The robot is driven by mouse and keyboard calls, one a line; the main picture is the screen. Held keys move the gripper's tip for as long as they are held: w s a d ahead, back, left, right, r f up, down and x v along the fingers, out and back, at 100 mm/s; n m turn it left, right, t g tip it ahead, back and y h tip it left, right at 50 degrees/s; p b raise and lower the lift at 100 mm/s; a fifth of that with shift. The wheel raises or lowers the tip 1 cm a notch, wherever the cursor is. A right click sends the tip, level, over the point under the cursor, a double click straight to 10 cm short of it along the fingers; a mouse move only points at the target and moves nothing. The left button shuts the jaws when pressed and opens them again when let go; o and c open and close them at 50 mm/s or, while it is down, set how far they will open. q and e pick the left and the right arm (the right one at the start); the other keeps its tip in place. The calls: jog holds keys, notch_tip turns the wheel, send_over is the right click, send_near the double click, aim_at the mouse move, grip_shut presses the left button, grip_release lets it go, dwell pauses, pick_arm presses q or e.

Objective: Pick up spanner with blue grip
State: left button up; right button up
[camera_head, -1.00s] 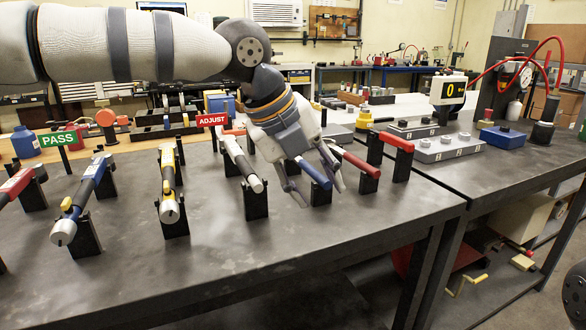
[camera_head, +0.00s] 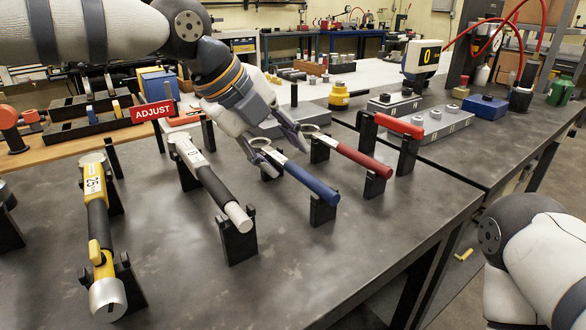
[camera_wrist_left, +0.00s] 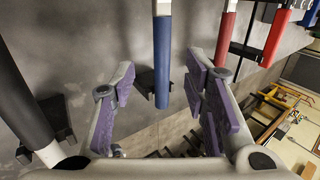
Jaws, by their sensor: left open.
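The spanner with blue grip (camera_head: 310,182) lies sloping toward me on a black stand, its ring head at the far end. My left gripper (camera_head: 282,156) is open and empty above its head end, one finger on either side in the picture. In the left wrist view the blue grip (camera_wrist_left: 161,62) runs down between the open, purple-padded fingers (camera_wrist_left: 158,105), with a gap to each. I cannot tell the exact height between them. Part of the far end is hidden by my gripper. My right arm shows at the lower right, but its gripper is not in view.
A red-grip spanner (camera_head: 362,160) lies on stands close to the right. A black-handled wrench (camera_head: 212,183) lies to the left, and a yellow-and-black one (camera_head: 98,220) further left. A red ADJUST sign (camera_head: 152,112) stands behind. The bench front (camera_head: 330,260) is clear.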

aim_at(298, 170)
pick_arm(q)
jog(key=x, duration=0.5)
jog(key=shift+w+f, duration=0.15)
jog(key=shift+w, duration=0.25)
jog(key=shift+a, duration=0.1)
jog(key=shift+c, duration=1.3)
grip_shut()
jog(key=shift+r, duration=0.2)
jog(key=shift+r, duration=0.1)
